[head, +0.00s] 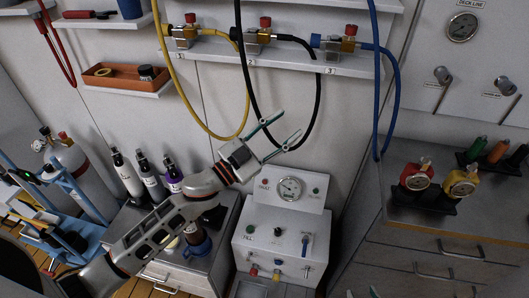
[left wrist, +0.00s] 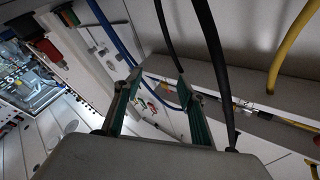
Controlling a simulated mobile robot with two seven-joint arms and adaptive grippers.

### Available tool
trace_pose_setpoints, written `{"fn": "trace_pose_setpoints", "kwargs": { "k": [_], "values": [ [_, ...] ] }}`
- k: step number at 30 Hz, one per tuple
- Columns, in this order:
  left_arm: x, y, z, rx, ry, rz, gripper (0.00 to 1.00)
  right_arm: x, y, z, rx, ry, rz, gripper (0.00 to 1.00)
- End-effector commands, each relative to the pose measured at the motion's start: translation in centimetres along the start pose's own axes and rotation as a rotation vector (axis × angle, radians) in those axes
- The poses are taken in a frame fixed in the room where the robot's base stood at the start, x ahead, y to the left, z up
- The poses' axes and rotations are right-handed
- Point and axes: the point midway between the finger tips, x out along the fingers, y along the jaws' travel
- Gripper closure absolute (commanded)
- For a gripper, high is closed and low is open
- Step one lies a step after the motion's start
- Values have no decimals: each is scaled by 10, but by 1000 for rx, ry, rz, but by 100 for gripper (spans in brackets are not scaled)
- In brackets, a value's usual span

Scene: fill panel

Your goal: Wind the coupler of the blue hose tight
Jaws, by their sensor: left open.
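The blue hose (head: 398,80) hangs in a loop at the right of the rack and joins the right side of the valve (head: 348,38) above label 3. Its coupler (head: 366,47) is small there; I cannot tell how tight it sits. The blue hose also shows in the left wrist view (left wrist: 112,37), beyond the fingers. My left gripper (head: 290,124) is open and empty, below the rack near the black hose (head: 318,95), left of and below the coupler. Its two green fingers also show in the left wrist view (left wrist: 158,82).
The black hose and the yellow hose (head: 246,100) hang in loops close to my left gripper. The white gauge panel (head: 287,225) stands below it. Several cylinders (head: 150,175) stand to the left. A grey cabinet (head: 430,235) with gauges on top is at the right.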

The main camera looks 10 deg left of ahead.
Motion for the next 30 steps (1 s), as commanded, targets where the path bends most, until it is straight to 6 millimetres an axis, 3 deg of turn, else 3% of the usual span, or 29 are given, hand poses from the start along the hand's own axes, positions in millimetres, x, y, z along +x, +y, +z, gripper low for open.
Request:
{"fn": "trace_pose_setpoints", "kwargs": {
  "k": [9, 15, 30],
  "values": [
    [-36, 7, 44, -59, -132, -85, 60, -4, 1, -6, 0, 0, 0, 63],
    [-54, 12, 64, -80, -193, -114, 60, -5, 1, -7, 0, 0, 0, 63],
    [-63, 15, 73, -90, -225, -128, 60, -5, 1, -8, 0, 0, 0, 63]
  ]
}}
